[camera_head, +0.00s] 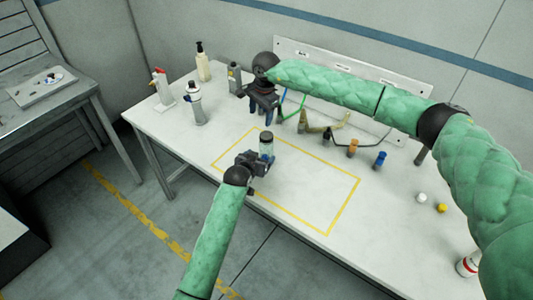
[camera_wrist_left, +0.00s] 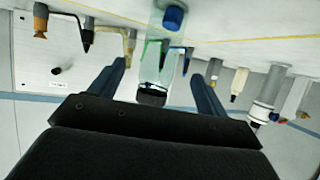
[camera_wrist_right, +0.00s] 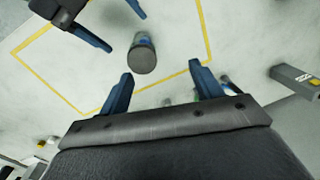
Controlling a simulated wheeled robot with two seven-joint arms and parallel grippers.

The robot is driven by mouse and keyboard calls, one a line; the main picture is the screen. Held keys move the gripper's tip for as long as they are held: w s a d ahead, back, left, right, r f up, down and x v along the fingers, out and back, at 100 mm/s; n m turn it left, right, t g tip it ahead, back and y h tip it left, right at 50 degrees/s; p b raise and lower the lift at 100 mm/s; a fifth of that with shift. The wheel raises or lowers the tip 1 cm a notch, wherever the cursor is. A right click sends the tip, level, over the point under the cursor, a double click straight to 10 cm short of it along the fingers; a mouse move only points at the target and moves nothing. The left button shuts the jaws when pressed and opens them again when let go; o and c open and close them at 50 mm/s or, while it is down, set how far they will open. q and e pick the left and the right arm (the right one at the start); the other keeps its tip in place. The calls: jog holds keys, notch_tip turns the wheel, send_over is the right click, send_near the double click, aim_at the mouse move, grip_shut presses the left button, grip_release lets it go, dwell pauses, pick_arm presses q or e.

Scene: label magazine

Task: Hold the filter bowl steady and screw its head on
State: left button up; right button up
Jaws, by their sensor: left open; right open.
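The filter bowl (camera_head: 266,150) is a clear upright cylinder inside the yellow outline, with a dark round head (camera_head: 266,135) on top. How tightly the head sits cannot be told. My left gripper (camera_head: 257,162) is open beside the bowl; in the left wrist view the bowl (camera_wrist_left: 155,62) shows upside down between the spread fingers, with a blue end and the dark head (camera_wrist_left: 150,96). My right gripper (camera_head: 265,113) is open and empty above the table behind the bowl. The right wrist view shows the dark head (camera_wrist_right: 142,54) from above, apart from its fingers.
A spray bottle (camera_head: 195,104), a pump bottle (camera_head: 203,64) and a red-topped dispenser (camera_head: 161,87) stand at the table's left. Orange (camera_head: 352,147) and blue (camera_head: 379,159) items stand near the back panel. White and yellow caps lie at right. The outlined area's right half is clear.

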aim_at(264, 150)
pick_arm(q)
jog(key=shift+w+r, duration=0.1)
jog(key=shift+r, duration=0.25)
pick_arm(e)
jog(key=shift+s+d+n+g+h, duration=0.2)
jog(key=shift+s+d+n+h, duration=0.15)
jog(key=shift+d, duration=0.15)
jog(key=shift+s+d+n+g+h, duration=0.25)
jog(key=shift+s+d+n, duration=0.1)
jog(key=shift+d, duration=0.15)
pick_arm(q)
jog(key=shift+w, duration=0.1)
pick_arm(e)
jog(key=shift+w+f+n, duration=0.1)
jog(key=shift+n, duration=0.3)
pick_arm(q)
jog(key=shift+x, duration=3.9)
jog(key=shift+d+r, duration=0.1)
